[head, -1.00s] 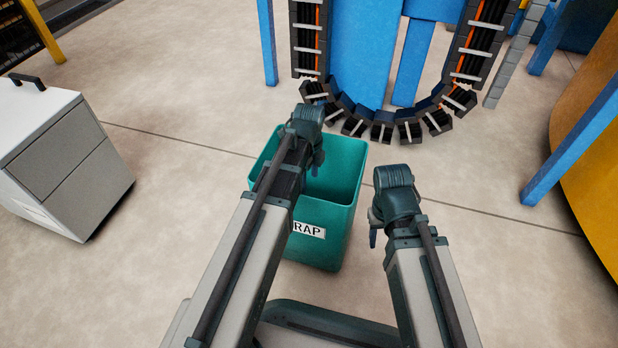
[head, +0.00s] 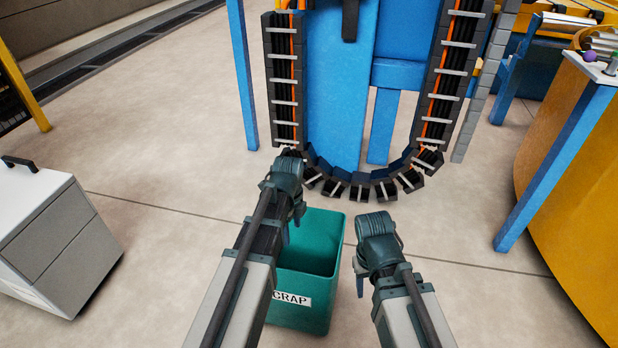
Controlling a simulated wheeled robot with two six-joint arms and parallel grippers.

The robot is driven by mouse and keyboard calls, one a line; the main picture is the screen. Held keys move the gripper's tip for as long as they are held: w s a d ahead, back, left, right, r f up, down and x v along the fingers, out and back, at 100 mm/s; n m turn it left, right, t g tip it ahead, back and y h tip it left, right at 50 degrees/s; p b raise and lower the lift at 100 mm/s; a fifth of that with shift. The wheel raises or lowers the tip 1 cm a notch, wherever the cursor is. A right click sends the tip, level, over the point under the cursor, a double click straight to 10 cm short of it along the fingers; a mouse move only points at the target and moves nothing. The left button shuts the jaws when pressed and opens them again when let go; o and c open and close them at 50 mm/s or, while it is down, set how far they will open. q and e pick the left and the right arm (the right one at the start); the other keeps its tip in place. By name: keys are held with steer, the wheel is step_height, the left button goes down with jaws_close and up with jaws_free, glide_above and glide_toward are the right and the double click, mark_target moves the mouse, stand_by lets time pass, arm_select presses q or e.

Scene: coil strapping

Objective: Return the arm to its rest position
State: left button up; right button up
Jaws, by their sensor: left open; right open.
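My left arm reaches forward from the bottom of the head view. Its gripper (head: 298,212) points down over the left rim of the green scrap bin (head: 312,285), is open, and shows nothing held. My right gripper (head: 360,279) hangs just right of the bin, open, with nothing seen in it. Both grippers are small and partly hidden behind their wrists. The bin stands on the floor, and its label is partly covered by my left arm. The visible part of its inside looks empty.
A blue machine frame (head: 340,90) with a hanging black cable chain (head: 360,190) stands ahead. A grey drawer cabinet (head: 60,240) is at left. A yellow machine (head: 570,170) with a blue post (head: 560,160) is at right. The floor between is clear.

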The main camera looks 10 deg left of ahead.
arm_select(q)
steer(key=s+d+r+n+y+p, duration=0.1)
steer(key=s+d+r+n+p, duration=0.3)
steer(key=s+d+n, duration=0.9)
step_height(320, 180, up, 38)
steer(key=s+a+n+p, duration=0.1)
steer(key=a+n+p, duration=0.1)
steer(key=p, duration=3.5)
steer(key=shift+s+n+p, duration=0.25)
steer(key=shift+n+p, duration=0.05)
steer(key=shift+n, duration=0.6)
steer(key=shift+f, duration=0.15)
